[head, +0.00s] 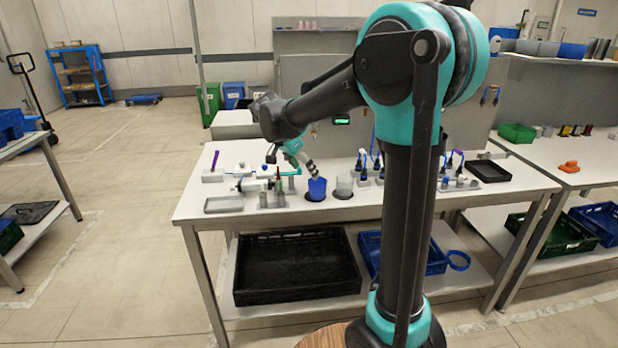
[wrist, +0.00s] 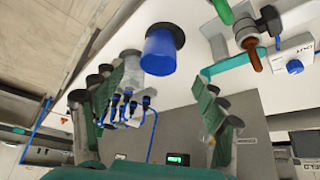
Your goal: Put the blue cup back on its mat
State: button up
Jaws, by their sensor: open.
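The blue cup (head: 317,190) stands upright near the front of the white workbench. A round dark mat (head: 309,197) shows around its base, and the cup appears to rest on it. In the wrist view the blue cup (wrist: 160,55) is upside down in the picture, with the dark mat (wrist: 168,30) at its base. My gripper (head: 313,172) is just above the cup in the head view. In the wrist view my gripper (wrist: 163,82) has its fingers spread wide with nothing between them. The cup is beyond the fingertips, apart from them.
A clear cup (head: 343,187) stands close to the right of the blue cup, on another dark mat. Clamps and fixtures (head: 262,185) crowd the left. Upright tools with blue cables (head: 376,165) and a black tray (head: 488,171) are to the right.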

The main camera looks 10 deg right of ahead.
jog(key=s+d+f+n+y, duration=0.1)
jog(key=s+d+f+n, duration=0.2)
jog(key=s, duration=0.6)
jog(key=s+d+f+n+y, duration=0.2)
jog(key=s+d+f+n, duration=0.1)
jog(key=s+f, duration=0.5)
jog(key=s+d+f+n+y, duration=0.2)
jog(key=s+f+n, duration=0.3)
jog(key=s, duration=0.5)
jog(key=shift+d+f+t, duration=0.4)
jog(key=shift+d+f, duration=0.05)
jog(key=shift+d, duration=0.1)
